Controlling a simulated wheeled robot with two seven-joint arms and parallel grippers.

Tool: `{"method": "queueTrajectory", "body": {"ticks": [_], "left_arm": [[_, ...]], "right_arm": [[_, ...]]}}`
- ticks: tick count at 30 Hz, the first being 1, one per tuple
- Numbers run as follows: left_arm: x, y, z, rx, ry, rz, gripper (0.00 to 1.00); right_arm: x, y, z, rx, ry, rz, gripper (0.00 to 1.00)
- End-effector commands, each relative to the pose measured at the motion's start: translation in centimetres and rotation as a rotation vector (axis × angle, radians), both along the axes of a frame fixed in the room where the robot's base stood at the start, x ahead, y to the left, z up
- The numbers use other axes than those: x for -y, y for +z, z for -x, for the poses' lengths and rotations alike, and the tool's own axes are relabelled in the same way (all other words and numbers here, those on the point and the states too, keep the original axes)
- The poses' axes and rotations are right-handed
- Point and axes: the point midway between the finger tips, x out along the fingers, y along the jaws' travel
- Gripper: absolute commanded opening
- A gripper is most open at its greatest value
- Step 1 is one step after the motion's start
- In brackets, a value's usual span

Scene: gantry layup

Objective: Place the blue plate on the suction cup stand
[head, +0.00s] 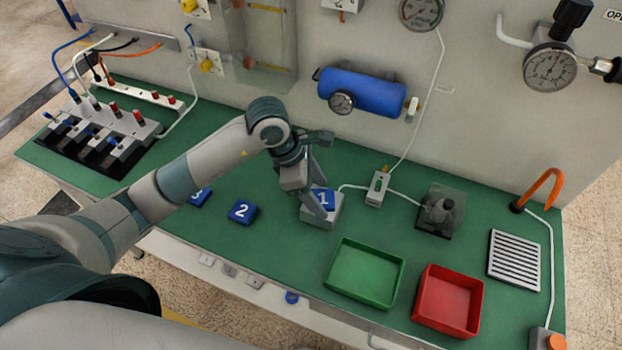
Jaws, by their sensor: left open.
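A blue plate marked 1 (325,198) lies on a light grey block (318,220) near the middle of the green bench. My left gripper (315,192) is open, with its fingers pointing down over this plate and hiding part of it. I cannot tell whether the fingers touch it. Two more blue plates lie to the left on the bench, one marked 2 (242,211) and one marked 3 (200,197). A grey cup-like fixture on a dark base (440,212), probably the suction cup stand, is to the right with no plate on it. My right gripper is not in view.
A green tray (365,273) and a red tray (447,300) stand at the front, both empty. A small valve block (377,189) with white hoses sits between the grey block and the dark-based fixture. A slatted grille (514,261) and orange hook (540,188) are at the right.

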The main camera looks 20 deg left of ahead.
Motion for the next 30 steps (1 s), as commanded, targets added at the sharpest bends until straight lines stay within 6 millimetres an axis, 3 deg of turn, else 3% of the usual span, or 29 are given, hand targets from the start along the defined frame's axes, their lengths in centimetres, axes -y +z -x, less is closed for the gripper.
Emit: {"method": "queueTrajectory", "body": {"ticks": [2,8,22,30], "left_arm": [[0.0,0.4,0.0,0.0,0.0,0.0,0.62],[-0.8,2.0,0.2,0.005,0.0,-0.001,0.62],[-3.6,9.4,1.2,0.005,0.0,-0.001,0.62],[-4.3,11.2,1.6,0.0,0.0,0.0,0.62]], "right_arm": [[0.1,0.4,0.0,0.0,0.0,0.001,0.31],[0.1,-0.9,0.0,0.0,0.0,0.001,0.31],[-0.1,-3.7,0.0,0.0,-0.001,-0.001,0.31],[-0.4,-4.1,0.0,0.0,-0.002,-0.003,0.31]]}}
